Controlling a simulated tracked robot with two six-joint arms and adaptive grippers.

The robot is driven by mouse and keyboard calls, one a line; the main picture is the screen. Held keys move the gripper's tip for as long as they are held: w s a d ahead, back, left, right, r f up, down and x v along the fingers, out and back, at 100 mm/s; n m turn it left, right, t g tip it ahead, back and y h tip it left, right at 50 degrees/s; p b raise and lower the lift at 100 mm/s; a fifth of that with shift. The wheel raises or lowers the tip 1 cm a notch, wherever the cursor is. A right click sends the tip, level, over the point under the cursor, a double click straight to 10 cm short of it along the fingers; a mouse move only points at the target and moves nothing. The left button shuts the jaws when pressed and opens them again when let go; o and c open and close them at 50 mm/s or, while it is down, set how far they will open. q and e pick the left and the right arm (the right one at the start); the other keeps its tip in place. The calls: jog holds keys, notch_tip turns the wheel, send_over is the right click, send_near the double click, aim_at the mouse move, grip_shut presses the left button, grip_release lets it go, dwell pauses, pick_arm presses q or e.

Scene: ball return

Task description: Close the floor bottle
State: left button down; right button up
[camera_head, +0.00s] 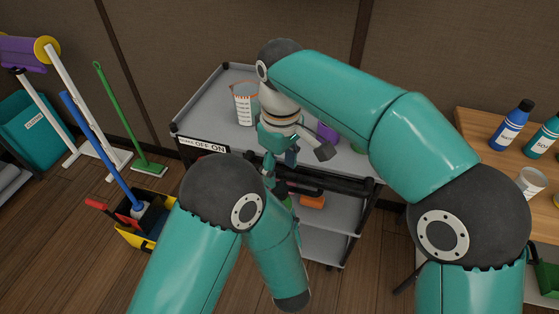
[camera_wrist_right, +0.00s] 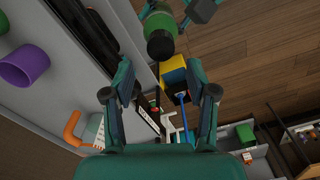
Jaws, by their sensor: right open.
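A green bottle with a dark round top (camera_wrist_right: 160,32) shows at the top of the right wrist view; I take it for the floor bottle. I cannot tell whether the dark top is a cap or an open neck. Teal finger parts of my left gripper (camera_wrist_right: 202,10) lie against the bottle's side and appear to hold it beside the cart. In the head view my arms mostly hide the left gripper and bottle. My right gripper (camera_wrist_right: 160,94) is open, with nothing between its fingers, and the bottle top is ahead of it, apart from the fingertips.
The grey cart (camera_head: 205,115) carries a measuring jug (camera_head: 244,103) and a purple cup (camera_head: 326,131). An orange item (camera_head: 312,201) is on its lower shelf. A yellow mop bucket (camera_head: 136,238) stands left. A wooden table (camera_head: 478,122) with bottles (camera_head: 510,126) is at right.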

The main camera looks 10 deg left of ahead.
jog(key=shift+f, duration=3.2)
grip_shut()
jog(key=shift+o, duration=0.2)
grip_release()
jog(key=shift+r, duration=2.3)
jog(key=shift+c, duration=0.2)
